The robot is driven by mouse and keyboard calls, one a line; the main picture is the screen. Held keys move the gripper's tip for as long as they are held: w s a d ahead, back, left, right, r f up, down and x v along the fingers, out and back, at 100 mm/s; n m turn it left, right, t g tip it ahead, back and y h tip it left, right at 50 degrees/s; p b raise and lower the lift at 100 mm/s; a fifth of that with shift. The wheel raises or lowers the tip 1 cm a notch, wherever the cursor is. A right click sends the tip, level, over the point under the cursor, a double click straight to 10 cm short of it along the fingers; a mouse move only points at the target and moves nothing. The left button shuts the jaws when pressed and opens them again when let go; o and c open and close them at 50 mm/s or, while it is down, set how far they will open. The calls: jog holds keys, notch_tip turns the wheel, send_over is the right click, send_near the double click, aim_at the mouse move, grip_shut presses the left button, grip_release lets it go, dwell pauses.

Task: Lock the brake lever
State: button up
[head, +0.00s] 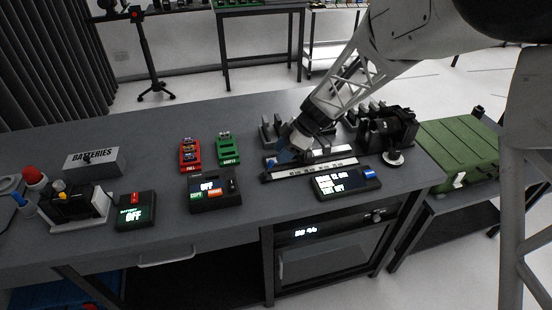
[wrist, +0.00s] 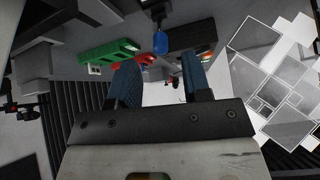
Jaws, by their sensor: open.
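My gripper (head: 290,152) reaches down over a low black device (head: 268,175) with a pale strip along its front, at the right half of the table. In the wrist view my gripper (wrist: 160,68) shows two blue-padded fingers, spread apart with nothing between them. A blue knob (wrist: 160,43) on a dark stem shows just beyond the gap between the fingertips, apart from them. I cannot tell for sure whether this knob is the brake lever. In the head view my arm and fingers hide much of that spot, and no lever can be made out clearly.
A lit black display box (head: 345,183) stands in front of the device. Another display box (head: 215,193) and red (head: 190,154) and green (head: 228,149) holders are to the left. Black machinery (head: 388,130) stands close on the right. The table's back left is clear.

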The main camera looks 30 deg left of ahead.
jog(key=shift+v, duration=0.8)
jog(key=shift+d, duration=0.1)
jog(key=s+d+r+m+t+h, duration=0.15)
jog(key=d+r+m, duration=0.5)
jog(key=d, duration=0.75)
jog(key=s+d+r+m+t, duration=0.25)
jog(key=d+r+m, duration=0.35)
jog(key=d, duration=0.8)
jog(key=s+d+r+m+t+h, duration=0.1)
jog(key=s+d+r+m+h, duration=0.1)
jog(key=s+d+m, duration=0.4)
jog(key=s+d+r+m+t+h, duration=0.2)
jog(key=s+d+m, duration=0.4)
jog(key=s+d, duration=0.7)
jog(key=d, duration=0.3)
jog(key=shift+s+d+m, duration=0.25)
jog(key=shift+d+m, duration=0.1)
